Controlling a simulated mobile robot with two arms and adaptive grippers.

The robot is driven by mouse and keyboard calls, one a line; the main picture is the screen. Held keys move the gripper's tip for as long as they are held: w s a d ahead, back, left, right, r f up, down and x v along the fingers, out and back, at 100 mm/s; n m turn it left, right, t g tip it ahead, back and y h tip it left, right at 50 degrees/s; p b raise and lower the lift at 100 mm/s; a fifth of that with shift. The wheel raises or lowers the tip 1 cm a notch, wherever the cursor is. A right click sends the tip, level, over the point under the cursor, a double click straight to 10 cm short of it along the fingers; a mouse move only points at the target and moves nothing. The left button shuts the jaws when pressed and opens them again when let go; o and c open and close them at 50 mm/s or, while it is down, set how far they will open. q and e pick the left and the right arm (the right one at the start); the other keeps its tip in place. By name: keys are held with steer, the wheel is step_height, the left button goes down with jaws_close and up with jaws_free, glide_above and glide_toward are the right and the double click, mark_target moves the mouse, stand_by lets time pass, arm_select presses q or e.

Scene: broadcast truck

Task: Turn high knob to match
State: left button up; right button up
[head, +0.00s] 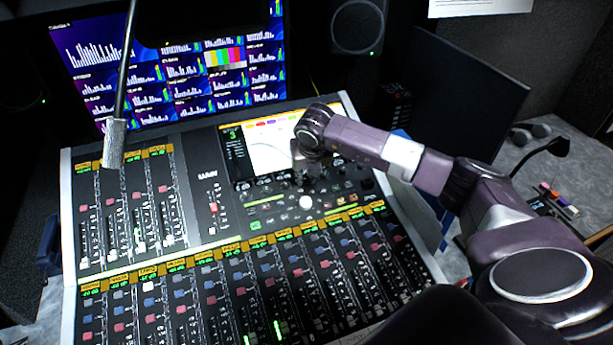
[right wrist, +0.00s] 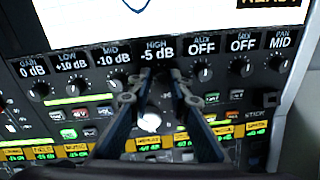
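The HIGH knob (right wrist: 162,78) is a dark knob in a row of knobs under the mixing desk's screen, and its label reads -5 dB. My right gripper (right wrist: 162,74) points at it, with one finger on each side of the knob. Whether the fingertips press on it is too dark to tell, and the knob's pointer is hidden. In the head view my right gripper (head: 306,178) is small and dark, over the knob row below the desk's screen (head: 274,148). My left gripper is not in view.
The neighbouring MID knob (right wrist: 118,80) and AUX knob (right wrist: 203,71) sit close on both sides. A white ball-like control (right wrist: 149,122) lies below the fingers. A microphone (head: 114,142) hangs over the left of the mixing desk (head: 68,215). A dark monitor (head: 465,95) stands behind my right arm.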

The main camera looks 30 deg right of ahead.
jaws_close()
steer(key=n+b, duration=0.2)
steer(key=b, duration=0.1)
steer(key=shift+f+n, duration=0.15)
steer(key=shift+n, duration=0.25)
steer(key=shift+r+n+t+b, duration=0.2)
steer(key=shift+n+t+b, duration=0.1)
steer(key=shift+n+b, duration=1.15)
steer(key=o, duration=0.5)
jaws_free()
